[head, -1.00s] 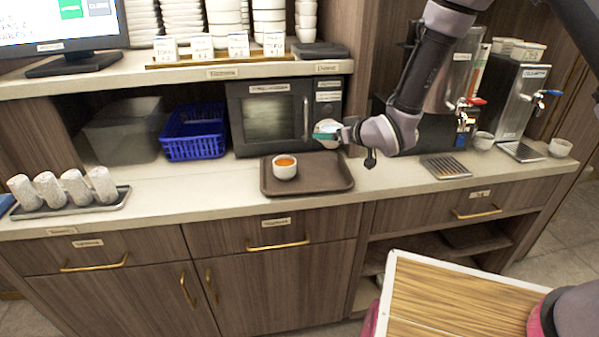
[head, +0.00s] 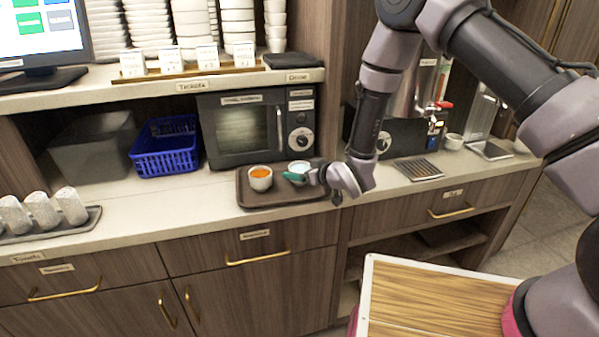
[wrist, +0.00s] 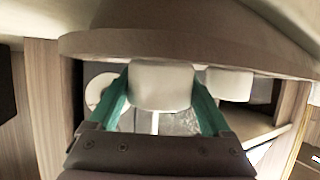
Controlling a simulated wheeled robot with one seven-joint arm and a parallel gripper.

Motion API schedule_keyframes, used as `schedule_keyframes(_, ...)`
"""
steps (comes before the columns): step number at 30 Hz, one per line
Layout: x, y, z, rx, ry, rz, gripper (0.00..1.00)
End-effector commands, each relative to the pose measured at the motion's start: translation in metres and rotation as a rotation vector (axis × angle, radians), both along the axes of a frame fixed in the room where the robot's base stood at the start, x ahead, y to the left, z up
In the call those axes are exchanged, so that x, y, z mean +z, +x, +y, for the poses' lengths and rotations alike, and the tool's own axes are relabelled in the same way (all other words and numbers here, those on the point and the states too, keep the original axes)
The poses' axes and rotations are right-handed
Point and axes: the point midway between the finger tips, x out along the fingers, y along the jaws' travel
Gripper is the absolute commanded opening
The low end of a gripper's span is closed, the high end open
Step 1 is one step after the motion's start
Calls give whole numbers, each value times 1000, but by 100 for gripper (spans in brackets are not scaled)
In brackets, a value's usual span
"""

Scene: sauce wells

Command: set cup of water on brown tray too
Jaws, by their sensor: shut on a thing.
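The white cup of water (head: 299,168) is at the back right of the brown tray (head: 290,198), with its pale contents showing. My gripper (head: 294,177) is shut on it, reaching in from the right with green fingers. In the wrist view, the fingers hold the sides of the white cup (wrist: 160,88), near the brown tray surface (wrist: 180,45). I cannot tell whether the cup's base touches the tray. A white cup with orange contents (head: 260,178) stands on the tray to the left, a small gap away.
A microwave (head: 245,130) stands just behind the tray, with a blue basket (head: 165,150) to its left. A rack of upturned cups (head: 42,212) is at the left. A drip grate (head: 418,169) and drink dispensers are at the right. The counter left of the tray is clear.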

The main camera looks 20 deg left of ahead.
Motion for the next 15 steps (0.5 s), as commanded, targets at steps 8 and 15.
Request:
schedule_keyframes(8,-2,0,0,0,1,1,100)
schedule_keyframes(15,-1,0,0,0,0,0,100)
